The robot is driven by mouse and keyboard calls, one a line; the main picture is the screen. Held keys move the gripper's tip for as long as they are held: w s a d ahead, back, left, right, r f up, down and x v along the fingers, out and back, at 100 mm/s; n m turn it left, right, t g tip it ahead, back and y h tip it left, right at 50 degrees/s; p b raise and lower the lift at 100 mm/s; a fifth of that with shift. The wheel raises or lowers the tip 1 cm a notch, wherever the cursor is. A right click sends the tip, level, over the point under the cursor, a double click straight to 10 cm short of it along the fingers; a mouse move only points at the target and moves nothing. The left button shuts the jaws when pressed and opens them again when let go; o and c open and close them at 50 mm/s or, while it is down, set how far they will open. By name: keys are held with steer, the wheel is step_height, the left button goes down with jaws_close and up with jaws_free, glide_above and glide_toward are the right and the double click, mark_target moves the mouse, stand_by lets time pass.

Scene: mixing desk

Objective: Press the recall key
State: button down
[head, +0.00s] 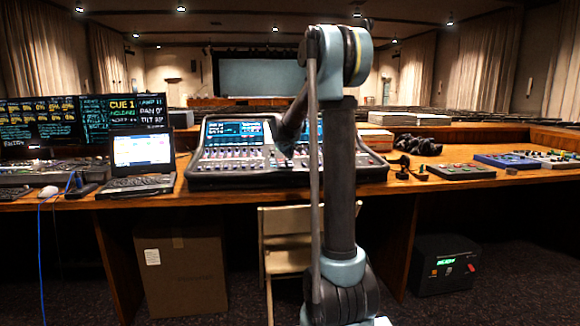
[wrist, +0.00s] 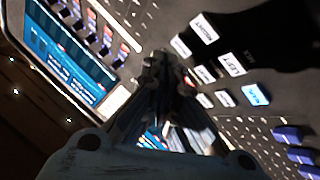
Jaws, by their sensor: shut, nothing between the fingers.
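The mixing desk (head: 230,178) stands on the wooden counter behind my arm, its faders and screens facing me. In the wrist view its panel (wrist: 240,35) fills the picture at a tilt. A cluster of pale keys with dark lettering sits right of my gripper (wrist: 165,62), including an upper key (wrist: 203,28), a middle key (wrist: 232,64) and a lit cyan key (wrist: 256,94). The lettering is too blurred to tell which is the recall key. My gripper is shut and empty, its tips over the panel beside the keys. Whether they touch it is unclear.
A desk screen (wrist: 65,50) and fader caps lie left of the fingers in the wrist view; blue caps (wrist: 290,135) lie lower right. A laptop (head: 140,160) stands left of the desk.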

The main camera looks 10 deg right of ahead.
steer(key=shift+s+r, duration=0.15)
steer(key=shift+r, duration=1.1)
steer(key=shift+s+r, duration=0.15)
steer(key=shift+r, duration=1.1)
steer(key=s+d+f+m+g, duration=0.1)
steer(key=s+f, duration=0.2)
steer(key=s, duration=0.7)
steer(key=s+d+f+m+g, duration=0.1)
steer(key=s+f+g, duration=0.15)
steer(key=s, duration=0.85)
steer(key=s+d+f+m+g, duration=0.1)
steer(key=s+d+f, duration=0.15)
steer(key=s, duration=0.75)
steer(key=s+a+f+m+g+y, duration=0.1)
steer(key=s+f, duration=0.7)
steer(key=s, duration=0.4)
steer(key=s+a+f+m+g+y, duration=0.1)
steer(key=s+a+f+g+y, duration=0.1)
steer(key=s+f, duration=0.7)
steer(key=s, duration=0.4)
steer(key=shift+s+a, duration=0.15)
steer(key=shift+s, duration=0.1)
